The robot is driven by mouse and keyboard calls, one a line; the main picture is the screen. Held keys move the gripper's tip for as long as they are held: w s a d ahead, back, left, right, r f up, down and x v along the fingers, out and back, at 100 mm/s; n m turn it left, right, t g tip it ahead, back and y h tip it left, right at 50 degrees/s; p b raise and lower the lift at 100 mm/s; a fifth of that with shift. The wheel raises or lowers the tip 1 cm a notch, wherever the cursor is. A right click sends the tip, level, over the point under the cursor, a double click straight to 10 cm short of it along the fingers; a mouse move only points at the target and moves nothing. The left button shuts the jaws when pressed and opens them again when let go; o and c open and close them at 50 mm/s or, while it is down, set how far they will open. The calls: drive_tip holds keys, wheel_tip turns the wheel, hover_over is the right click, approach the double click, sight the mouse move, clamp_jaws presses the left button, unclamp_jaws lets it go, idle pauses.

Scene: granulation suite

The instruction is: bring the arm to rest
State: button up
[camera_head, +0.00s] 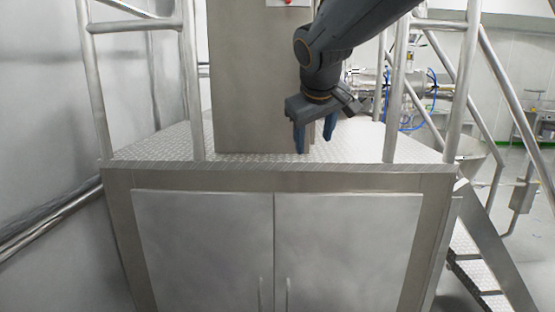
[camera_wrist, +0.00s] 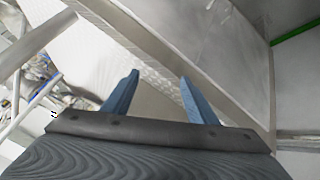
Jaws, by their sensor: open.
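My gripper (camera_head: 315,138) hangs from my dark arm at the upper middle of the head view, with its blue fingers pointing down. It is over the front part of a raised tread-plate platform (camera_head: 178,145), in front of a grey metal column (camera_head: 240,80). In the wrist view my gripper (camera_wrist: 158,92) shows two blue fingers spread well apart with nothing between them. The platform's edge and the cabinet front lie beyond the fingers in that view. I cannot tell the exact height of the fingertips above the platform.
Metal guard rails (camera_head: 190,85) stand at the left, and more rails (camera_head: 397,85) stand at the right of the platform. A two-door steel cabinet (camera_head: 205,245) forms the front below. Steps (camera_head: 478,270) descend at the right. Piping with blue hoses (camera_head: 435,90) is behind.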

drive_tip(key=s+d+f+m+g, duration=0.1)
drive_tip(key=s+d+f+g, duration=0.1)
drive_tip(key=s+f, duration=0.5)
drive_tip(key=s+d+f+m+g+b, duration=0.1)
drive_tip(key=s+d+f, duration=0.4)
drive_tip(key=f, duration=0.9)
drive_tip(key=s+d+f+m+g, duration=0.3)
drive_tip(key=s+f, duration=0.7)
drive_tip(key=s, duration=0.1)
drive_tip(key=shift+d+f+g+y, duration=0.3)
drive_tip(key=shift+d, duration=0.05)
drive_tip(key=shift+c, duration=0.3)
